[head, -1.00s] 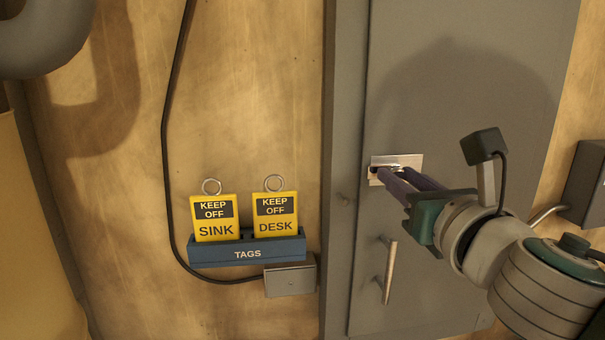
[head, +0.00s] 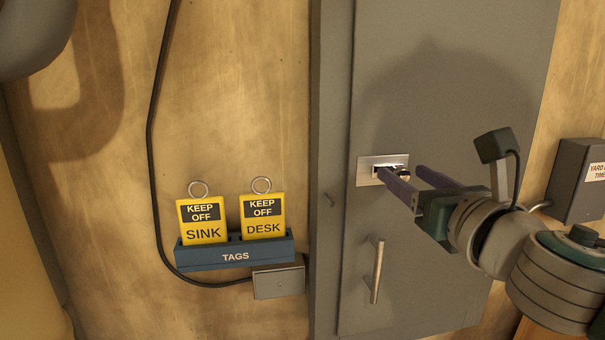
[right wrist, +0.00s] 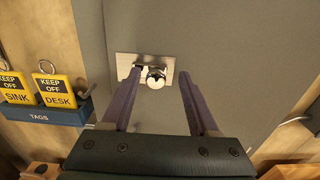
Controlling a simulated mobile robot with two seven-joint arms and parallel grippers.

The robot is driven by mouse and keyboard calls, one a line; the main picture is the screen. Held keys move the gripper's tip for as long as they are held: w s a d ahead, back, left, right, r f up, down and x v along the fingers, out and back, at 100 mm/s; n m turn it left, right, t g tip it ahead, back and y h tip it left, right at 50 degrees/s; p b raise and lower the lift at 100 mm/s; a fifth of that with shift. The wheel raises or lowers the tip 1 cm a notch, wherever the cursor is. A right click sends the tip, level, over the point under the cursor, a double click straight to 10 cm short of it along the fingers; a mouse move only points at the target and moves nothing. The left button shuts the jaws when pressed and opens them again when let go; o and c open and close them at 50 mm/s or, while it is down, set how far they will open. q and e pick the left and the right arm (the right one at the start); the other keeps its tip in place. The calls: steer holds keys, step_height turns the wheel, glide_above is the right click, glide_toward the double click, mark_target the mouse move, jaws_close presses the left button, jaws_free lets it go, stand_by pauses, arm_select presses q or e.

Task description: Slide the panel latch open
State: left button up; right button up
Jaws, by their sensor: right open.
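The panel latch is a bright metal plate (head: 366,171) on the grey panel door (head: 455,75), with a round knob (right wrist: 156,77) standing out from it. In the right wrist view the knob sits right of the plate's middle, with a dark slot showing to its left. My right gripper (head: 401,171) is open, its purple fingers pointing at the plate. One finger is left of the knob and one right of it, with a visible gap on the right. I cannot tell whether the left finger touches the knob. My left gripper is not in view.
A bar handle (head: 376,270) stands out from the door below the latch. A blue tag holder (head: 205,257) with two yellow tags hangs on the wall to the left, near a black cable (head: 151,145). A grey box (head: 577,178) is mounted at the right.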

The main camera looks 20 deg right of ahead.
steer(key=b+v, duration=0.3)
steer(key=v, duration=0.7)
steer(key=shift+d, duration=0.15)
